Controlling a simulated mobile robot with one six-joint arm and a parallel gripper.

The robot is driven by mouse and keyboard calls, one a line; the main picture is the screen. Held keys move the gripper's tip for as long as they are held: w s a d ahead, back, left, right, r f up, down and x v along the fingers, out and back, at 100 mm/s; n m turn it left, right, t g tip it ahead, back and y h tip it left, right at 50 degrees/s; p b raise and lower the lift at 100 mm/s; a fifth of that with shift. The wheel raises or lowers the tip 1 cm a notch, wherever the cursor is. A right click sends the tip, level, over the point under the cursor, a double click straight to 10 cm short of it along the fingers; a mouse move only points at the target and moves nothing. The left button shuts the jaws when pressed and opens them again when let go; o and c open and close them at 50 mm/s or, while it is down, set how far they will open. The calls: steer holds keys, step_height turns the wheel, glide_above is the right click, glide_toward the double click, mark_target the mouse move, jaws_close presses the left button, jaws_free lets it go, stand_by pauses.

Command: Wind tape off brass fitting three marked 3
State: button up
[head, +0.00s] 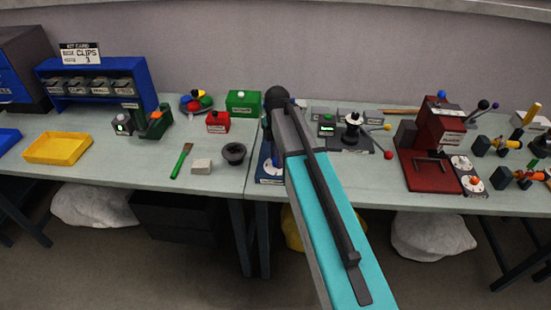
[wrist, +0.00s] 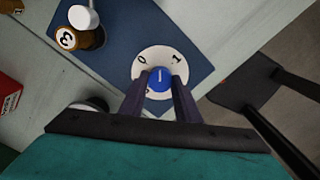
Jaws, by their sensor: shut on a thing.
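In the wrist view, my gripper (wrist: 160,77) is shut on a small blue knob (wrist: 159,85). The knob sits at the centre of a white dial (wrist: 149,60) marked 0 and 1. Its white line points up the picture, between the two marks. The dial is on a blue plate (wrist: 130,25). The brass fitting marked 3 (wrist: 67,40) is at the upper left, apart from my gripper. A white round piece (wrist: 83,18) stands beside it. In the head view my arm hides the gripper and most of the blue plate (head: 268,180).
In the head view, a black bowl (head: 233,152) and a pale block (head: 202,167) lie left of my arm. A red box (head: 218,122) and green box (head: 243,102) stand behind. A black device with coloured-knob levers (head: 352,132) and a red press (head: 436,135) stand to the right.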

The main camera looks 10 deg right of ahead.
steer(key=n, duration=0.4)
steer(key=shift+w+d+r, duration=0.1)
steer(key=shift+w, duration=0.1)
steer(key=n, duration=0.5)
steer(key=shift+b, duration=0.4)
steer(key=shift+n, duration=0.3)
steer(key=o, duration=0.9)
steer(key=shift+o, duration=0.7)
steer(key=shift+s, duration=0.1)
step_height(320, 180, up, 14)
steer(key=b, duration=0.3)
